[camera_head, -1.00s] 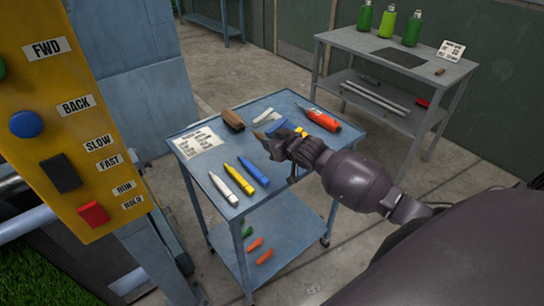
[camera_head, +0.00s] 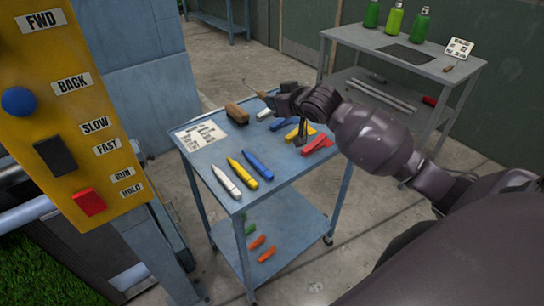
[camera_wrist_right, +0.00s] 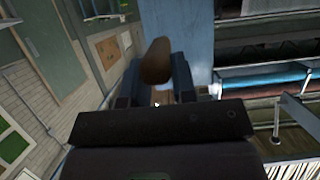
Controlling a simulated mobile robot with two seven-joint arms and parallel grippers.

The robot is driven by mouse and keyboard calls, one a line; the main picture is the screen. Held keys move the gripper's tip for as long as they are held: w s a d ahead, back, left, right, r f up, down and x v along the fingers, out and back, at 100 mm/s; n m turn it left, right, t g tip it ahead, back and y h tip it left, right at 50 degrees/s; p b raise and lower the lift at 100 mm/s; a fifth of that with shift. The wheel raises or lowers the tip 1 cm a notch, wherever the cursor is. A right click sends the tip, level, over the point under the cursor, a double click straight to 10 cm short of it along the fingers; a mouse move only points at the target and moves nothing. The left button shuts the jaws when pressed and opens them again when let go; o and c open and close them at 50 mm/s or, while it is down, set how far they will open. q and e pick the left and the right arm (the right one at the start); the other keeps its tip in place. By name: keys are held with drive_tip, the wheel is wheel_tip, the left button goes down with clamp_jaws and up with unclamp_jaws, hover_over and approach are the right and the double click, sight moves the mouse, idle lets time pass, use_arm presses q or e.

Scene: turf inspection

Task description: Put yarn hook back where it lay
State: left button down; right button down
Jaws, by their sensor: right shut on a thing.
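The yarn hook (camera_head: 264,95) has a brown wooden handle and a thin metal shaft pointing up and left in the head view. My right gripper (camera_head: 276,100) is shut on its handle and holds it above the back edge of the blue cart (camera_head: 221,183). In the right wrist view the brown handle (camera_wrist_right: 156,62) sticks out between the two dark fingers; the metal shaft is not clear there. My left gripper is not in view.
On the cart lie a printed card (camera_head: 202,136), brush (camera_head: 237,113), white, yellow and blue markers (camera_head: 257,165), and several tools near my wrist, including a red one (camera_head: 318,144). A grey bench (camera_head: 400,55) with green bottles stands behind. A yellow control panel (camera_head: 70,110) is at left.

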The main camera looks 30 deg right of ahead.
drive_tip(key=b, duration=0.1)
hover_over(276, 163)
wheel_tip(276, 163, down, 15)
drive_tip(key=shift+w+d+r, duration=0.1)
drive_tip(key=shift+w+r, duration=0.05)
drive_tip(key=shift+r, duration=0.05)
drive_tip(key=shift+f+b, duration=0.4)
drive_tip(key=shift+f, duration=2.25)
drive_tip(key=shift+f, duration=0.15)
drive_tip(key=c, duration=0.9)
unclamp_jaws()
drive_tip(key=shift+f, duration=0.1)
